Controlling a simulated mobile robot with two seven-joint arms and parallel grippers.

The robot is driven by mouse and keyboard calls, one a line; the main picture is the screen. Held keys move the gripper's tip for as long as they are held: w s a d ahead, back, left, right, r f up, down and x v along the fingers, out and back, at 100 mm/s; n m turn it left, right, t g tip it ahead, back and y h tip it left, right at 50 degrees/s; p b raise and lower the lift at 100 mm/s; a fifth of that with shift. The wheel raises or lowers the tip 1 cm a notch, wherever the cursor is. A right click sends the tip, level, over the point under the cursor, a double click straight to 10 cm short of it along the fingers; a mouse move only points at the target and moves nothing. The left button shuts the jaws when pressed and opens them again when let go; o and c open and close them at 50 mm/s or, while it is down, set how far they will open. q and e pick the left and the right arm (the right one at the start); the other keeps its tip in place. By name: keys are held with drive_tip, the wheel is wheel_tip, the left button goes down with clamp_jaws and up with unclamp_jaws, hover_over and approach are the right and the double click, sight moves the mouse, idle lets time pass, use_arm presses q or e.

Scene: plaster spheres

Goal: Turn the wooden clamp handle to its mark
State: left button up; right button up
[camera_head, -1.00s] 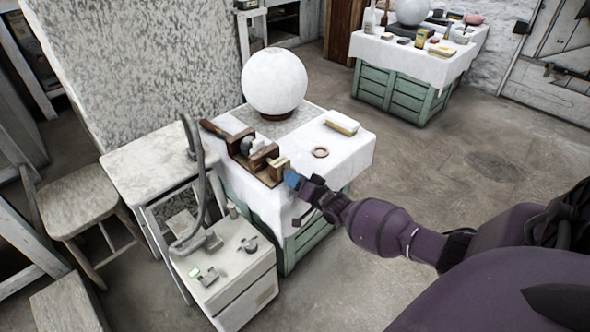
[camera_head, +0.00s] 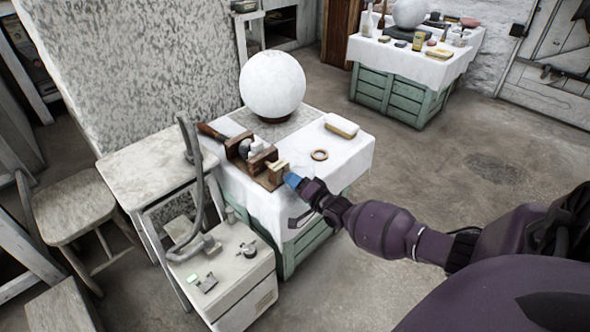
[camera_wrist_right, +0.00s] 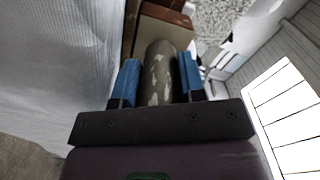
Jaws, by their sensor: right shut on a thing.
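The wooden clamp (camera_head: 241,149) lies on the white-clothed table, a brown wooden frame with a pale block between its uprights. Its handle (camera_head: 277,166) is at the near right end, by my gripper. My right gripper (camera_head: 291,180) reaches in from the right with blue fingertips at that end. In the right wrist view, the two blue fingers are on either side of a worn grey-brown cylinder, the handle (camera_wrist_right: 159,72), and are shut on it. I cannot make out the mark. My left gripper is not in view.
A white plaster sphere (camera_head: 272,84) stands on a brown ring behind the clamp. A cabinet (camera_head: 234,278) with a bent grey pipe stands at the front left.

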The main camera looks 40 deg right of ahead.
drive_tip(key=o, duration=0.9)
drive_tip(key=shift+s, duration=0.1)
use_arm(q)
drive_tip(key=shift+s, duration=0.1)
use_arm(e)
drive_tip(key=shift+s+f, duration=0.1)
drive_tip(key=shift+s, duration=0.05)
